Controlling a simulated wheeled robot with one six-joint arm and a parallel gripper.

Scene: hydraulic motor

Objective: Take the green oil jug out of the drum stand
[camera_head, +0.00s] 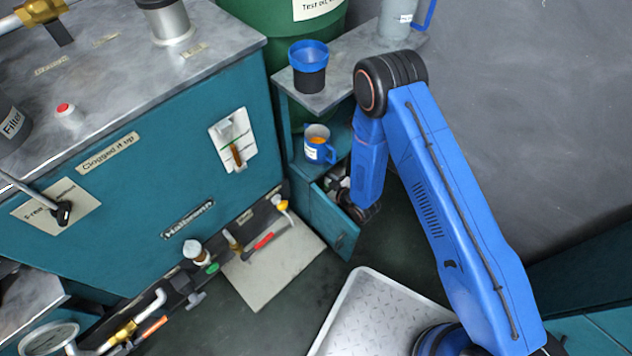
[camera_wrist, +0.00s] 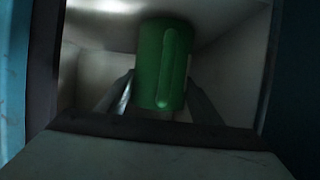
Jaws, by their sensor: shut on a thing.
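The green oil jug (camera_wrist: 163,55) stands in the middle of the wrist view, inside a pale-walled compartment. My gripper (camera_wrist: 160,100) is shut on it, with one grey finger on each side of its lower part in the picture. In the head view my arm reaches down to the low compartment of the teal drum stand (camera_head: 326,98). The jug is not discernible there, and my gripper's fingers are hidden by the arm and the stand.
A teal door (camera_head: 333,222) stands open at the compartment. An orange-filled blue mug (camera_head: 318,148) sits on the shelf above, and a blue-rimmed black cup (camera_head: 308,68) on the stand's top. The big teal machine (camera_head: 180,170) is close on the left. A dark frame borders the compartment opening.

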